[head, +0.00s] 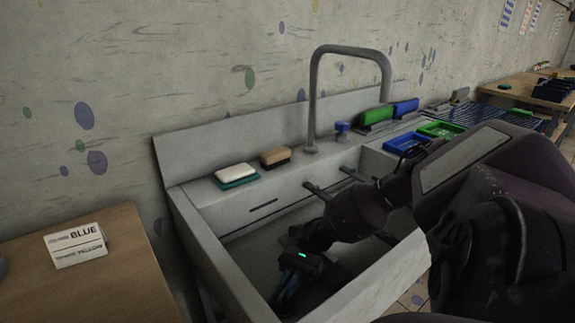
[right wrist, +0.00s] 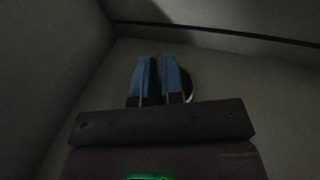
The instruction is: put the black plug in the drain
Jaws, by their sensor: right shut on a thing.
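My right gripper (head: 287,287) reaches down into the grey sink (head: 232,287), close to its bottom. In the right wrist view its blue fingers (right wrist: 157,68) are close together on a thin dark thing, the black plug (right wrist: 156,76), mostly hidden between them. The drain (right wrist: 188,86) shows as a dark round with a pale rim, just behind and to the right of the fingers; the rest of it is hidden. I cannot tell whether the plug touches the drain. My left gripper is not in view.
A tall curved faucet (head: 313,95) stands at the sink's back. A white soap (head: 236,172), a tan sponge (head: 275,157) and blue (head: 403,142) and green (head: 441,130) trays are on the ledges. A wooden table (head: 125,225) stands at left.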

